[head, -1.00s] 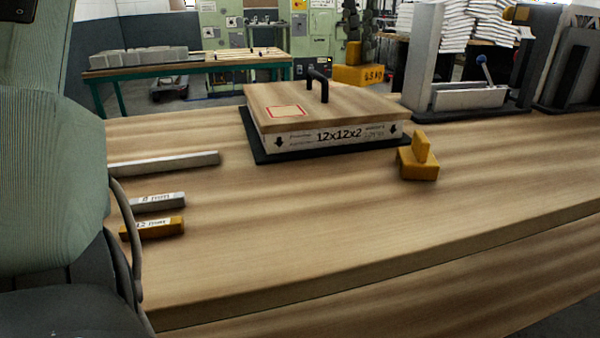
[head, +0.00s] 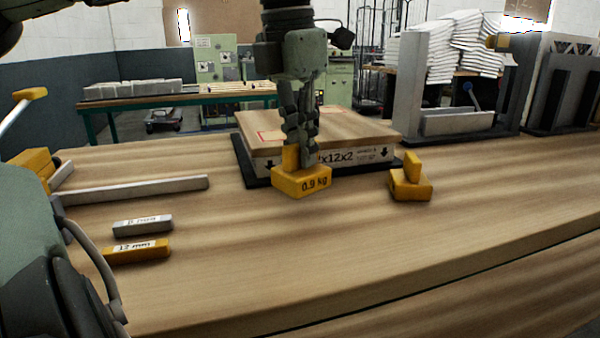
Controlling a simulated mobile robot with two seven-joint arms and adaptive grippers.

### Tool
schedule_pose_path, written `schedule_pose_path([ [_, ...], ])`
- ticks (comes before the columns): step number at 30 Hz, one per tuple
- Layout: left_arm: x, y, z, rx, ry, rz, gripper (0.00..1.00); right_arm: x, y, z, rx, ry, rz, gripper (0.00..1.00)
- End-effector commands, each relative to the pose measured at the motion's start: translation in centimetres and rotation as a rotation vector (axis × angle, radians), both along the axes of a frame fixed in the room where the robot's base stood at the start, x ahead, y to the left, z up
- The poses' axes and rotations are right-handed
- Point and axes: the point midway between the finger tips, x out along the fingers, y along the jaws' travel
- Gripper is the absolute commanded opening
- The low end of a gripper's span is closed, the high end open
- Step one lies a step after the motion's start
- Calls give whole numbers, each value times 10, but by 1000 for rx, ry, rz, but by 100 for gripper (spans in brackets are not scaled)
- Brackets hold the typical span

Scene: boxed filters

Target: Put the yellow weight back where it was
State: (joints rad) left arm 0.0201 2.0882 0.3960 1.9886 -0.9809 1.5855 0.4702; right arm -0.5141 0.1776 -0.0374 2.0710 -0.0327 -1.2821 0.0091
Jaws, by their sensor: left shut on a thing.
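A yellow weight (head: 302,183) marked 0.9 kg hangs upright in my left gripper (head: 301,160), which points down from the top and is shut on its upright grip. The weight overlaps the front edge of the boxed filter (head: 365,156) in the picture. I cannot tell whether its underside touches the table. A second yellow weight (head: 410,187) stands on the table to the right, apart from the held one. The box lies on a dark mat (head: 252,168) with a wooden board (head: 350,127) on top. My right gripper is out of view.
A silver bar (head: 135,190), a grey block (head: 142,226) and a yellow 12 mm block (head: 137,251) lie on the left of the wooden table (head: 300,260). A grey upright fixture (head: 455,122) stands at the back right. The front middle of the table is clear.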

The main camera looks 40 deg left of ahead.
Motion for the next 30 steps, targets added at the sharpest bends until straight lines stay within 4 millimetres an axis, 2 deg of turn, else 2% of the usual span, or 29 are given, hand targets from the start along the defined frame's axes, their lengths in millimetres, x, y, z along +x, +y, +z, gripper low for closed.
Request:
schedule_pose_path([
  [5, -1, 0, -8, 1, -3, 0, 0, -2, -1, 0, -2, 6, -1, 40],
  [12, -1, 0, -37, 0, -4, 0, 0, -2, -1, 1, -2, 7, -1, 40],
  [25, -1, 0, -42, 0, -5, 1, 0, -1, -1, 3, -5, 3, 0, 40],
  [26, -1, 0, -43, 1, -1, 1, 17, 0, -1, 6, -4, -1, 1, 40],
  [30, -1, 0, -43, 1, -1, 1, 34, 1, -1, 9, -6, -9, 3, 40],
])
